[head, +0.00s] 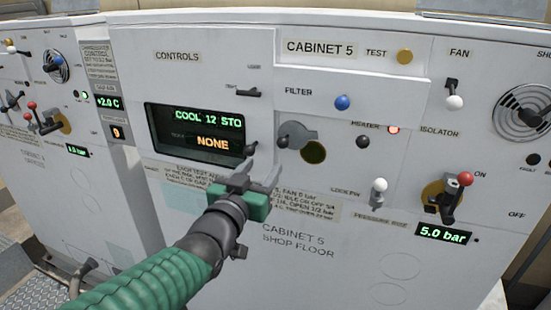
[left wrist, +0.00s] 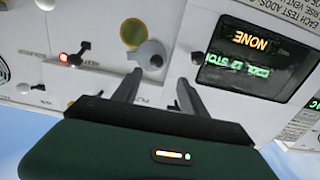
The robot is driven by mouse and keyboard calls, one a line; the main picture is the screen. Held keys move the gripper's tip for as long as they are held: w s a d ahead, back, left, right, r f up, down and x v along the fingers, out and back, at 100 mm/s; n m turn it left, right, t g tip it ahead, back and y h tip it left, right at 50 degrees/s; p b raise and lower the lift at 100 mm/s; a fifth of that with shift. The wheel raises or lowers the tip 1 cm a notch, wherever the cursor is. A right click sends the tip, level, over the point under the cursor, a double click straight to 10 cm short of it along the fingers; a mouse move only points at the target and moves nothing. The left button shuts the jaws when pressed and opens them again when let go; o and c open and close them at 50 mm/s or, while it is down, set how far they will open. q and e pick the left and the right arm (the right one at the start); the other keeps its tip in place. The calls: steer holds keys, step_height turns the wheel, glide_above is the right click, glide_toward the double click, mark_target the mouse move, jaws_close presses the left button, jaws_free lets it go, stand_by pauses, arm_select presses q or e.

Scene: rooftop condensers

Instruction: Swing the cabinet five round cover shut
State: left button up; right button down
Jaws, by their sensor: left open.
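The round cover (head: 301,135) of cabinet five is a small grey disc with a dark knob at its left, on the white front panel below the filter label. It sits above and to the left of a round olive-gold port (head: 314,153), most of which is uncovered. In the left wrist view the cover (left wrist: 151,52) is beside the port (left wrist: 133,32), just beyond the fingertips. My left gripper (head: 263,171) is open and empty, left of and below the cover in the head view, with a visible gap. Its fingers (left wrist: 158,88) also show in the left wrist view.
A display (head: 196,130) reading NONE is left of the cover. A blue button (head: 342,102), a dark heater knob (head: 363,142), a white-tipped lever (head: 379,186) and a red-tipped isolator lever (head: 464,180) stand out to the right. The lower panel is mostly clear.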

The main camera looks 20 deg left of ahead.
mark_target(284, 145)
arm_select(q)
steer(key=w+p, duration=0.1)
steer(key=w, duration=0.3)
steer(key=w+d+p, duration=0.1)
steer(key=w, duration=0.3)
steer(key=w+d+p, duration=0.1)
steer(key=w, duration=0.3)
steer(key=shift+w+r, duration=0.2)
steer(key=shift+w, duration=0.1)
steer(key=shift+w+a, duration=0.15)
steer(key=shift+w, duration=0.05)
steer(key=shift+s+a, duration=0.1)
steer(key=shift+a, duration=0.35)
steer(key=shift+f, duration=0.1)
steer(key=c, duration=0.5)
steer(key=shift+d, duration=0.35)
jaws_close()
steer(key=shift+a, duration=0.15)
arm_select(e)
steer(key=shift+s+d+r, duration=0.15)
steer(key=shift+r, duration=0.45)
